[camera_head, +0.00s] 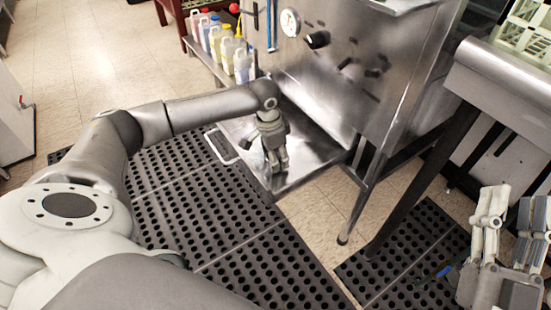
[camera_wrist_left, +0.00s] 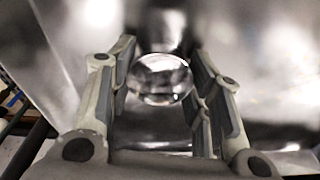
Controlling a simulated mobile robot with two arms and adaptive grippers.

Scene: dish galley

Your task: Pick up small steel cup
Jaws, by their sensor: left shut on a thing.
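The small steel cup (camera_wrist_left: 160,80) shows in the left wrist view as a shiny round rim between two fingers. My left gripper (camera_head: 277,168) points down over a steel shelf (camera_head: 312,148) and is shut on the cup; the fingers flank it on both sides in the left wrist view (camera_wrist_left: 163,92). In the head view the gripper hides most or all of the cup. I cannot tell whether the cup touches the shelf. My right gripper (camera_head: 510,215) is at the lower right, with its fingers apart and nothing visible between them.
A large steel machine (camera_head: 350,60) with a gauge and knobs stands behind the shelf. Several coloured jugs (camera_head: 222,45) stand on a rack to its left. Black perforated mats (camera_head: 235,250) cover the floor. A steel counter (camera_head: 505,85) is at the right.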

